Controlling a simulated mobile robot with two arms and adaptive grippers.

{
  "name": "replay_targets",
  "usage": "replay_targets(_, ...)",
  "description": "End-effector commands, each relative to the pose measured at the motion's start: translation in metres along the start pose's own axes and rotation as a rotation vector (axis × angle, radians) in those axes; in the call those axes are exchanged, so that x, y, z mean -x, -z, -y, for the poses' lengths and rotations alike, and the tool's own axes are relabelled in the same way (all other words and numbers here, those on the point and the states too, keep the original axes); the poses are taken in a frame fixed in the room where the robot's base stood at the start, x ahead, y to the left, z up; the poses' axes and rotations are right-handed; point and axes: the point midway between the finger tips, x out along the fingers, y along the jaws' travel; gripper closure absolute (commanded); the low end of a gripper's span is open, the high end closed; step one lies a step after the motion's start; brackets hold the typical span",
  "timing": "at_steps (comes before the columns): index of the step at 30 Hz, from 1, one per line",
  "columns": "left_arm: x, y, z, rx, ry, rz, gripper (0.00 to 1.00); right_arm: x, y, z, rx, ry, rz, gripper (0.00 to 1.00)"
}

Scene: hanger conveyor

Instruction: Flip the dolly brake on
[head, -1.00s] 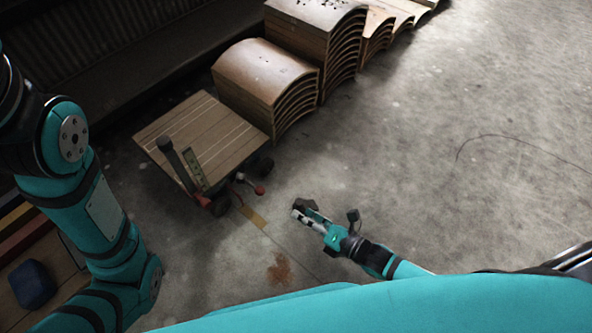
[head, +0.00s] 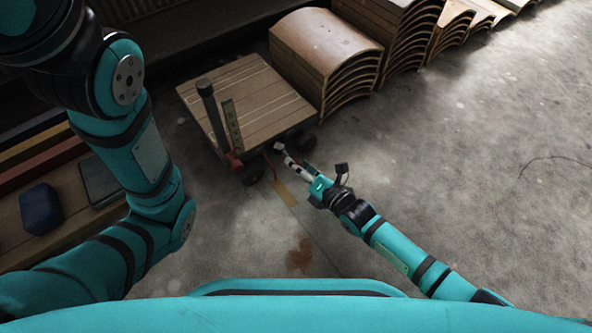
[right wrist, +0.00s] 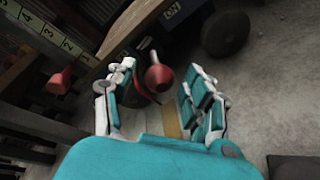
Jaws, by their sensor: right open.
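The dolly (head: 262,95) has a flat wooden deck with pale lines and stands on dark wheels. A dark upright post (head: 207,100) and a red bracket (head: 235,163) are at its near corner. The brake lever's red knob (right wrist: 158,77) shows between the fingers in the right wrist view; whether they touch it, I cannot tell. In the head view my gripper mostly hides the lever. My right gripper (head: 292,162) is open at the dolly's near side, around the knob. My left arm shows at the left, but its gripper is out of view.
Stacks of curved wooden panels (head: 325,50) stand just beyond the dolly. A bench with a blue object (head: 41,209) is at the left. The floor (head: 450,170) at the right is clear.

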Motion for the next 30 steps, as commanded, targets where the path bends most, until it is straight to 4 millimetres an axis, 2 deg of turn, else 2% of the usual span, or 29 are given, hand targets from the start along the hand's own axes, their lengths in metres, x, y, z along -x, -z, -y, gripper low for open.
replay_targets(4, 0.0082, 0.0030, -0.0018, 0.000, 0.000, 0.000, 0.60, -0.0115, 0.0007, 0.0005, 0.000, -0.001, 0.000, 0.47)
replay_targets(13, 0.0078, 0.0028, -0.0018, 0.000, -0.001, 0.000, 0.60, -0.0131, 0.0000, -0.0008, 0.000, 0.000, -0.001, 0.47)
replay_targets(25, 0.0080, 0.0027, -0.0017, 0.000, 0.000, 0.000, 0.60, -0.0129, 0.0000, -0.0005, 0.000, 0.000, -0.001, 0.98)
replay_targets(30, 0.0080, 0.0026, -0.0016, 0.000, 0.000, 0.001, 0.60, -0.0127, 0.0001, -0.0003, 0.000, 0.000, -0.001, 1.00)
